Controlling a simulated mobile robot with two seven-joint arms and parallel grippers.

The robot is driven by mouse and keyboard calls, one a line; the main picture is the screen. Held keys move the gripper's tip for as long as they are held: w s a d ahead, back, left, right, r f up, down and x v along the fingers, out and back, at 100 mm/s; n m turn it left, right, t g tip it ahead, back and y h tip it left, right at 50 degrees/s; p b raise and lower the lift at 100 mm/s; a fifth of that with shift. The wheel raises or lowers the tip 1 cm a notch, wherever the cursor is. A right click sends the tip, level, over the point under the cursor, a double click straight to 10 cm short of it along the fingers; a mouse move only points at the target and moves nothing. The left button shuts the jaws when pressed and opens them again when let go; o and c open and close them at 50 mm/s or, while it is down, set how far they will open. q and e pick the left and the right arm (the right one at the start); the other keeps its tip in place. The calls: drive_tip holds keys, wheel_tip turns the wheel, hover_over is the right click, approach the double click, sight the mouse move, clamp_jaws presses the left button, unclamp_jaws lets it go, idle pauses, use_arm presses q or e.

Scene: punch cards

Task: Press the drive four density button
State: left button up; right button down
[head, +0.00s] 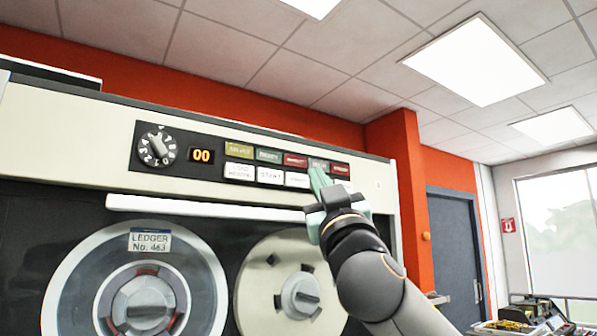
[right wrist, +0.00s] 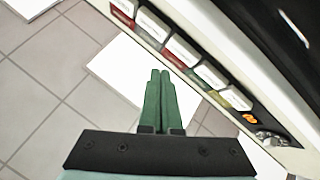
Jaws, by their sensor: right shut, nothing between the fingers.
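The tape drive's dark control panel (head: 240,165) carries two rows of buttons. The top row has a yellow button (head: 239,150), a green one, two red ones and a grey-green one. The lower row has white buttons, one reading START (head: 271,176). Which button is the density one I cannot read. My right gripper (head: 319,178) is shut and empty, its green fingertips in front of the right part of the lower row, hiding what is behind. In the right wrist view, the shut fingers (right wrist: 160,78) point up beside the button row (right wrist: 181,48); contact is unclear. My left gripper is not in view.
A rotary knob (head: 157,148) and an orange "00" display (head: 201,156) sit left of the buttons. Below are a white bar (head: 200,208) and two reels, the left one with a label reading LEDGER No. 463 (head: 150,240). A blue door (head: 452,250) stands at the right.

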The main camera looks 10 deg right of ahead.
sight(301, 175)
drive_tip(key=shift+w+a, duration=0.35)
drive_tip(key=shift+w, duration=0.5)
idle(1.5)
drive_tip(key=shift+w+a, duration=0.15)
drive_tip(key=shift+w, duration=0.25)
drive_tip(key=shift+w+a+p, duration=0.15)
drive_tip(key=shift+w+p, duration=0.35)
idle(0.7)
drive_tip(key=shift+s+d+b, duration=0.35)
drive_tip(key=shift+s+b, duration=0.2)
drive_tip(key=shift+s, duration=0.35)
